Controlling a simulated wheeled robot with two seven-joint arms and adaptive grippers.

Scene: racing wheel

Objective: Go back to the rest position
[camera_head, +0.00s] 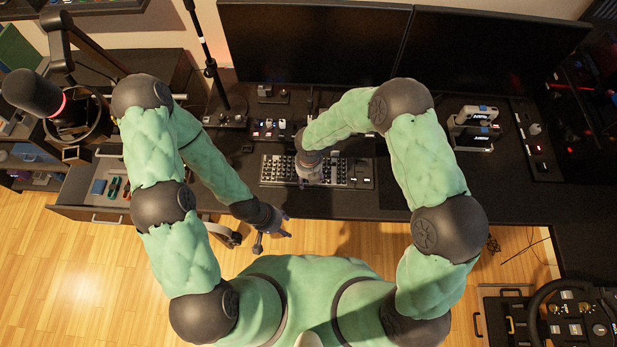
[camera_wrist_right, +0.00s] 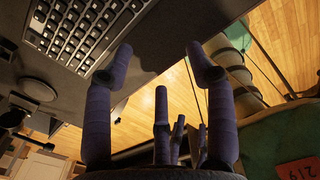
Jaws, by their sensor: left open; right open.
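My left gripper (camera_head: 275,226) is open and empty, at the end of the left forearm, in front of the desk's front edge. My right gripper shows in the right wrist view (camera_wrist_right: 160,62) with its fingers spread apart and nothing between them. In the head view my right forearm and wrist come down over the keyboard (camera_head: 275,170) and hide most of that gripper. The keyboard also shows at the upper left of the right wrist view (camera_wrist_right: 82,30). I cannot tell whether the right wrist touches it.
Two dark monitors (camera_head: 315,45) stand at the back of the desk (camera_head: 385,205). A microphone (camera_head: 35,95) on an arm is at the left, above an open drawer (camera_head: 115,187) with small items. A racing wheel (camera_head: 535,310) is at the lower right. Wooden floor (camera_head: 60,270) shows in front.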

